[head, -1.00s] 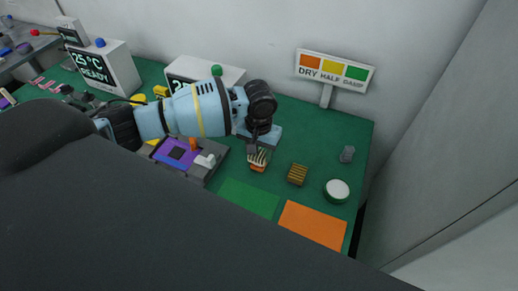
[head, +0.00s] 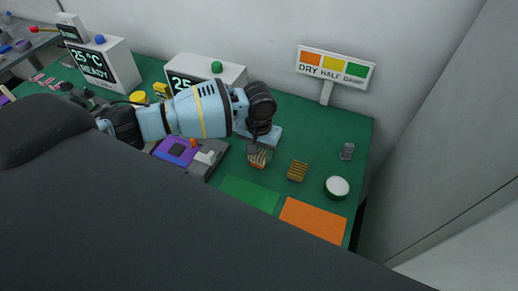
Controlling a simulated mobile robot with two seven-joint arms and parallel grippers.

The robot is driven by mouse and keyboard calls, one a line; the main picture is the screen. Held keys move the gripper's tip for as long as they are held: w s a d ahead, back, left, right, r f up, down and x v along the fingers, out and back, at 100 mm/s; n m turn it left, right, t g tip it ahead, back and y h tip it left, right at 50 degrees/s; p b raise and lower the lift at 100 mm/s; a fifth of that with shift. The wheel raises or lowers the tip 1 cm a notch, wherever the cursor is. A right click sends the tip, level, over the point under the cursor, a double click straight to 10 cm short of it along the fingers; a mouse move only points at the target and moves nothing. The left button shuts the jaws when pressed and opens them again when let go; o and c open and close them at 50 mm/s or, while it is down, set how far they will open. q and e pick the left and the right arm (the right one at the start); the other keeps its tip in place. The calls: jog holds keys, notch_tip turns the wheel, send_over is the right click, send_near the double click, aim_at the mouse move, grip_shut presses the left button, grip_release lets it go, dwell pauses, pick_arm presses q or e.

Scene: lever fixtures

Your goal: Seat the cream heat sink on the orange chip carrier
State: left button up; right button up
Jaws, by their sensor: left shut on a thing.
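My left gripper (head: 258,146) reaches in from the left and points down at the middle of the table. It is shut on the cream heat sink (head: 263,154), a small block with dark-striped fins, partly hidden by the fingers. A small orange part (head: 257,164) shows directly below the heat sink; it looks like the orange chip carrier, but it is too small to be sure. I cannot tell whether the two touch. My right gripper is not in view.
A purple board fixture (head: 176,150) lies left. Green (head: 249,194) and orange mats (head: 313,219) lie in front. A sign (head: 335,68) stands behind.

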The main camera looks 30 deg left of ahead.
pick_arm(q)
jog(key=shift+f, duration=0.15)
jog(key=o, duration=1.5)
jog(key=shift+o, duration=0.2)
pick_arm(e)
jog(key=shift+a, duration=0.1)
pick_arm(q)
jog(key=shift+r+p, duration=0.7)
jog(key=shift+r, duration=2.8)
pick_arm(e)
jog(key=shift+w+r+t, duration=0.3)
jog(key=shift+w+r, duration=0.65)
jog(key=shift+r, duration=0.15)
